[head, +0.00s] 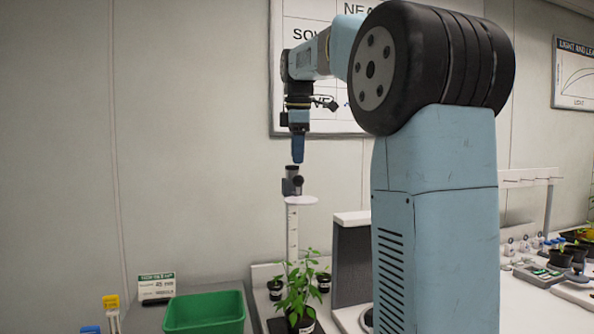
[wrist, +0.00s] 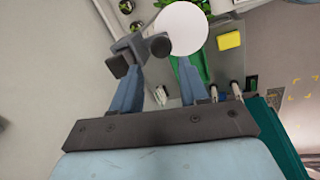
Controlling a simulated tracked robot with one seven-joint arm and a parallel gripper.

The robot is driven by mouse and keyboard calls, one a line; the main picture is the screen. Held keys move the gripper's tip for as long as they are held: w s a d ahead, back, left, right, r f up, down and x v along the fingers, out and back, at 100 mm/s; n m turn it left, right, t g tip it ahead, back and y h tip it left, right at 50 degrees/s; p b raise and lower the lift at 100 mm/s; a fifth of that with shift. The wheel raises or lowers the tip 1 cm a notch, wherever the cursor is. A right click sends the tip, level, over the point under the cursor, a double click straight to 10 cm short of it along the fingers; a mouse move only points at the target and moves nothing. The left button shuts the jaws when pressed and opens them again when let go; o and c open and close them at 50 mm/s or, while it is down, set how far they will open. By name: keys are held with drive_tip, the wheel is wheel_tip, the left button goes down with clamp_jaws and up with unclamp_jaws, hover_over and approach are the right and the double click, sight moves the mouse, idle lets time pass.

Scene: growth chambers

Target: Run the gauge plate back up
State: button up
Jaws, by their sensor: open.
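The gauge is an upright white scale (head: 292,232) with a grey slider block (head: 288,187) and dark knobs near its top. The pale round gauge plate (head: 302,201) juts out just below the block, high above a potted green plant (head: 298,290). In the wrist view the plate is a white disc (wrist: 186,30), with the block (wrist: 128,48) and a dark knob (wrist: 160,45) beside it. My gripper (head: 298,156) points down just above the slider. Its blue fingers (wrist: 158,72) are apart with nothing seen between them; contact with the knob cannot be told.
A grey upright panel (head: 350,262) stands right of the gauge. Small dark pots flank the plant. Wall charts hang behind; my arm hides part of the bench.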

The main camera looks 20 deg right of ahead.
drive_tip(key=r, duration=0.3)
drive_tip(key=s+r, duration=0.1)
drive_tip(key=r, duration=0.1)
drive_tip(key=shift+a+r, duration=0.2)
drive_tip(key=shift+r, duration=0.15)
drive_tip(key=s+a+f+m+t, duration=0.1)
drive_tip(key=s+f+m, duration=0.3)
drive_tip(key=s+f, duration=0.5)
drive_tip(key=s+a+f+m+t, duration=0.1)
drive_tip(key=s+a+f+m, duration=0.3)
drive_tip(key=s+f, duration=0.5)
drive_tip(key=s+a+f+m+t, duration=0.1)
drive_tip(key=s+a+f+m, duration=0.1)
drive_tip(key=s+f+m, duration=0.4)
drive_tip(key=s+f, duration=0.3)
drive_tip(key=f, duration=0.2)
drive_tip(key=shift+a+f+t+y, duration=0.15)
drive_tip(key=shift+a+t+y, duration=0.15)
drive_tip(key=shift+a, duration=0.05)
drive_tip(key=shift+s, duration=0.1)
